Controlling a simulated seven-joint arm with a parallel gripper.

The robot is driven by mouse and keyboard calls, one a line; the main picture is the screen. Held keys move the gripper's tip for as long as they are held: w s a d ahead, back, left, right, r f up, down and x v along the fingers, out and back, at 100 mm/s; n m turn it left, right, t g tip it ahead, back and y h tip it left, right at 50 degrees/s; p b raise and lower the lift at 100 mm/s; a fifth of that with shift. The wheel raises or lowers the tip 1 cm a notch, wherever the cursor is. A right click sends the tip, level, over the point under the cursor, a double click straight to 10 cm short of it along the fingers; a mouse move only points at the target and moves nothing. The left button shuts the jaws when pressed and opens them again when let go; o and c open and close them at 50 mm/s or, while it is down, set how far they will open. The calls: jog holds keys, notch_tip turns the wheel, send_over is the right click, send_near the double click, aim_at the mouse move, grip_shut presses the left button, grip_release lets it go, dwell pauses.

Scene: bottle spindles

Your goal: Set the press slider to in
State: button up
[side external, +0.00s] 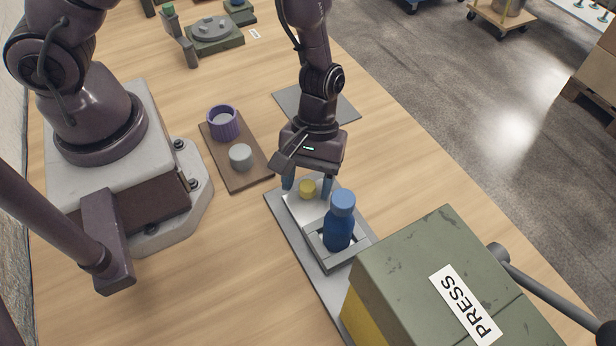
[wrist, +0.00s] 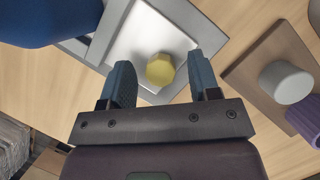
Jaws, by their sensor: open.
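The press (side external: 440,275) is a green box with a yellow side and a PRESS label at the lower right of the side view. Its grey slider (side external: 312,208) lies on a flat grey base plate (side external: 278,204) and sticks out in front of the press. The slider has a yellow knob (side external: 308,188) at its outer end. A blue bottle (side external: 339,222) stands upright in the slider's square frame. My gripper (side external: 308,186) is open at the yellow knob. In the wrist view the knob (wrist: 160,69) shows between and slightly beyond the fingertips (wrist: 162,82); contact cannot be told.
A brown board (side external: 235,178) left of the slider holds a purple ring-shaped cup (side external: 223,122) and a grey cylinder (side external: 240,157). A grey mat (side external: 346,110) lies behind my gripper. A dark lever (side external: 545,288) projects from the press's right side. Bare table lies left of the base plate.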

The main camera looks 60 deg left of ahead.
grip_shut()
jog(key=d, duration=1.4)
jog(key=shift+w+d, duration=0.1)
jog(key=shift+d, duration=0.2)
grip_release()
jog(key=shift+a+r, duration=0.1)
jog(key=shift+r, duration=0.05)
jog(key=v, duration=1.2)
jog(key=shift+r, duration=0.3)
